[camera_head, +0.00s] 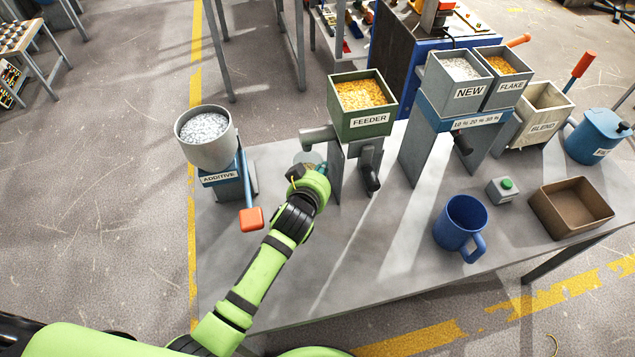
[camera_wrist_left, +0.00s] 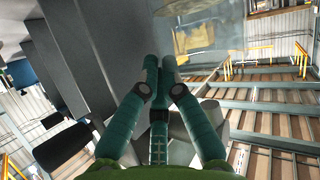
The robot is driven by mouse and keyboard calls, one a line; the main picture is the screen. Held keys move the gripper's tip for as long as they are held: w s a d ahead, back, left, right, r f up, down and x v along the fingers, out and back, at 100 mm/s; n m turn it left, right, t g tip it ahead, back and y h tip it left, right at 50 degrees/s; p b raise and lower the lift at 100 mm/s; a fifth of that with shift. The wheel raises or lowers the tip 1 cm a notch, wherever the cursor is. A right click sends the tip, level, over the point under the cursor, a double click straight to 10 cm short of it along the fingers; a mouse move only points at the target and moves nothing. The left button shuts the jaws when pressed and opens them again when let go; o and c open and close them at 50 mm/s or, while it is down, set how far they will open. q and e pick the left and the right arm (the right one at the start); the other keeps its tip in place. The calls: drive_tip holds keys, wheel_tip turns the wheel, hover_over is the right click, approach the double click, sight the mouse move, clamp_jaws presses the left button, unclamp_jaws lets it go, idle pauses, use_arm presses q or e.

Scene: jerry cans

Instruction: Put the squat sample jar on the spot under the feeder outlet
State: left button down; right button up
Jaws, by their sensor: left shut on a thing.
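My left gripper (camera_head: 312,170) reaches in beside the green feeder (camera_head: 360,108), low near its grey outlet pipe (camera_head: 318,135). A pale round thing, apparently the squat sample jar (camera_head: 306,158), shows just beyond the fingers, below the outlet. In the left wrist view the fingers (camera_wrist_left: 168,62) are closed together at their tips on the clear jar (camera_wrist_left: 200,38), whose round rim shows above them. Whether the jar touches the table cannot be told. The spot under the outlet is hidden by the jar and gripper. My right gripper is out of view.
The additive hopper (camera_head: 207,140) with its orange-ended lever (camera_head: 251,219) stands left of my gripper. The feeder's black handle (camera_head: 370,178) is close on the right. The table front is clear.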

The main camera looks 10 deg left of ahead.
use_arm(q)
wheel_tip(320, 180, down, 2)
drive_tip(key=shift+s+f, duration=0.1)
drive_tip(key=shift+f, duration=0.05)
wheel_tip(320, 180, down, 4)
drive_tip(key=shift+f+b, duration=0.1)
drive_tip(key=shift+b, duration=0.35)
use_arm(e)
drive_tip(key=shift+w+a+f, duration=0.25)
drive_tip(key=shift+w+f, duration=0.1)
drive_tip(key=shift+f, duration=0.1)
use_arm(q)
drive_tip(key=shift+f, duration=0.1)
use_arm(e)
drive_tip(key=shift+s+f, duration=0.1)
use_arm(q)
drive_tip(key=shift+f, duration=0.2)
drive_tip(key=c, duration=1.4)
unclamp_jaws()
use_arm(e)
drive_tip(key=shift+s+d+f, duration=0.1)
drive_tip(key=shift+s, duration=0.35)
